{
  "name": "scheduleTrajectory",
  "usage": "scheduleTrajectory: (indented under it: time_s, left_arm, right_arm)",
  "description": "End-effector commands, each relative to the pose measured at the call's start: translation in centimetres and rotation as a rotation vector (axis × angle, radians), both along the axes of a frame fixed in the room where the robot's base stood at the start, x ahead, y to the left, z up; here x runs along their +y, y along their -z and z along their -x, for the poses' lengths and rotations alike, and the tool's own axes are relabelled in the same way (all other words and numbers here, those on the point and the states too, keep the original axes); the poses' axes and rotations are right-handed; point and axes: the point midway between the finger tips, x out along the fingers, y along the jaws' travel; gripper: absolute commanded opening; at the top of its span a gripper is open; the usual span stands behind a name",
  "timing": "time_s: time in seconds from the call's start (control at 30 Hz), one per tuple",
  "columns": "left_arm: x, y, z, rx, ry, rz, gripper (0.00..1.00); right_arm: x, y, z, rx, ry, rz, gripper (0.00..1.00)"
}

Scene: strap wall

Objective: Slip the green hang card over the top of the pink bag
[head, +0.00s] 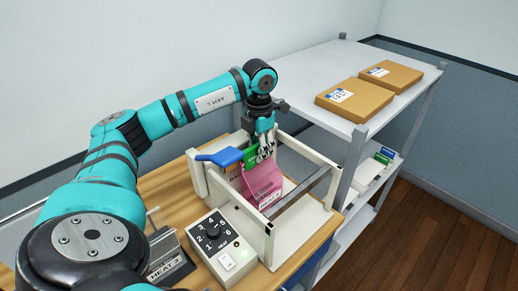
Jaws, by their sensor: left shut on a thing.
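The pink bag (262,186) stands upright inside a cream frame on the wooden bench. The green hang card (251,154) is at the bag's top edge, between the bag and my left gripper (265,150). My left gripper points down and is shut on the card. The fingers hide part of the card, and I cannot tell whether the card is around the bag's top or only above it. My right gripper is not in view.
The cream frame (312,213) has rails close around the bag. A blue handle (220,157) sits at its left. A control box with a dial (212,233) stands in front. A grey shelf (300,75) with two cardboard boxes (368,98) is behind right.

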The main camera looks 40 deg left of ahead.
Motion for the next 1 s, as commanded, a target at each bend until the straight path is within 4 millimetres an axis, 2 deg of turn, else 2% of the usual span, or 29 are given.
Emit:
scheduleTrajectory:
  time_s: [0.13,0.17,0.33,0.8,1.0]
  left_arm:
    - [0.0,0.2,0.0,0.0,0.0,0.0,0.07]
    - [0.0,0.2,0.0,0.0,0.0,0.0,0.24]
    - [0.1,0.2,0.0,0.0,-0.001,-0.001,0.46]
    - [0.1,0.1,0.0,0.001,-0.002,-0.002,0.47]
    - [0.1,-0.8,0.0,0.001,-0.001,-0.001,0.47]
  right_arm:
    - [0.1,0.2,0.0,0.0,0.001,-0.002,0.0]
    - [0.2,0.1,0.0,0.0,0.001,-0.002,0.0]
    - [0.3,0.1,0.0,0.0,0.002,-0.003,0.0]
    - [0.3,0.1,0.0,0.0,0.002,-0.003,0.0]
    - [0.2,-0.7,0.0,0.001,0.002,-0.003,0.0]
